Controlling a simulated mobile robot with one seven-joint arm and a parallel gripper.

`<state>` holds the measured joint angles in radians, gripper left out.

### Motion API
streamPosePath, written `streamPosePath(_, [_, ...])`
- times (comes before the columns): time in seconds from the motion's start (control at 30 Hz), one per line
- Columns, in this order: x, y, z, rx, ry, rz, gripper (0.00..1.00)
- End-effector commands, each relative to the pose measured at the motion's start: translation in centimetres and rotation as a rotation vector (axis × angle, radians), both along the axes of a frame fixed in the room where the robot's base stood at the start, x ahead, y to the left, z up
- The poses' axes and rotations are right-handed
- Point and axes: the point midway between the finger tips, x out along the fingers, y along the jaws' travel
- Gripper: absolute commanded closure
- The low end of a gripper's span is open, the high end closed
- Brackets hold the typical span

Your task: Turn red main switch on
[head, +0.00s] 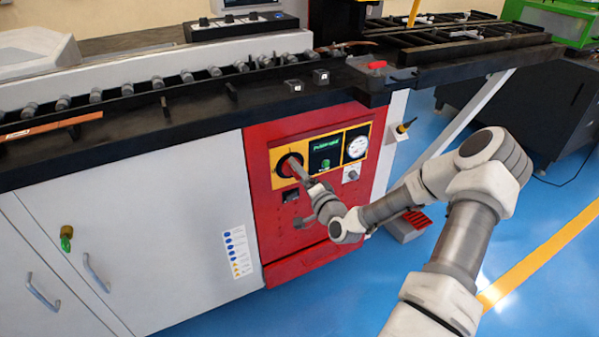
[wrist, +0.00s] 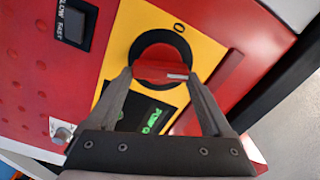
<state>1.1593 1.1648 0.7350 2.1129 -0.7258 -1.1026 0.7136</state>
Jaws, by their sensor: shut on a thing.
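The red main switch (wrist: 160,71) is a red rotary handle in a black round surround on a yellow plate. In the wrist view its handle lies roughly crosswise between my fingers, and a white mark shows near its right end. A "0" is printed on the yellow plate near the dial. My gripper (wrist: 163,80) is shut on the switch handle, one finger at each end. In the head view my gripper (head: 303,172) reaches the black dial (head: 289,165) at the left of the yellow panel and covers part of it.
Right of the dial are a green-lit display (head: 325,153) and a round gauge (head: 357,147). A small knob (head: 350,175) sits below the gauge. A red button (head: 377,65) is on the ledge above. A yellow-handled tool (head: 405,126) hangs on the right post. Blue floor is open at the right.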

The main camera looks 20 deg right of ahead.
Motion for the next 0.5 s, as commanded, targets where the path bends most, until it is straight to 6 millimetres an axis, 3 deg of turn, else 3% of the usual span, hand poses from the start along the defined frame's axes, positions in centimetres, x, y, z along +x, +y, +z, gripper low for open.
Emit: streamPosePath(0.5, [-0.05,-0.03,-0.28,0.328,0.013,0.0,0.71])
